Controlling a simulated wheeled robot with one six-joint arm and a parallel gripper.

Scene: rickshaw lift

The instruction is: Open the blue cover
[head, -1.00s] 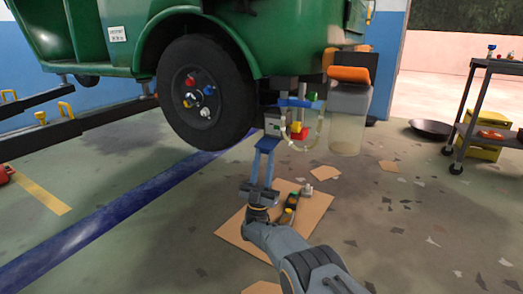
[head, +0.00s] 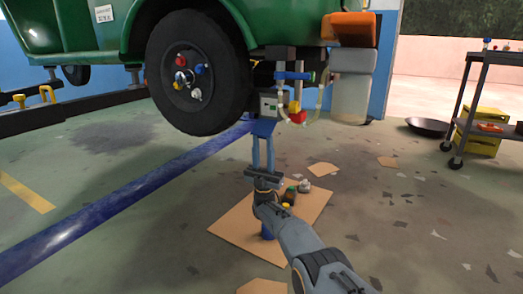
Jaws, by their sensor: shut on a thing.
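The blue cover (head: 263,128) is a small blue flap. It sits at the lower edge of a grey box (head: 269,106) under the green vehicle, just right of the wheel. My gripper (head: 262,140) reaches up from below with two upright blue fingers. Their tips meet the cover, and the gripper is shut on it. The exact contact is too small to make out. How far the cover stands open from the box cannot be told.
The raised green vehicle (head: 100,35) and its wheel (head: 200,75) are close on the left. Red, yellow and blue fittings (head: 296,97) and a translucent tank (head: 352,85) hang at the right. Small parts lie on cardboard (head: 305,212). A cart (head: 480,110) stands far right.

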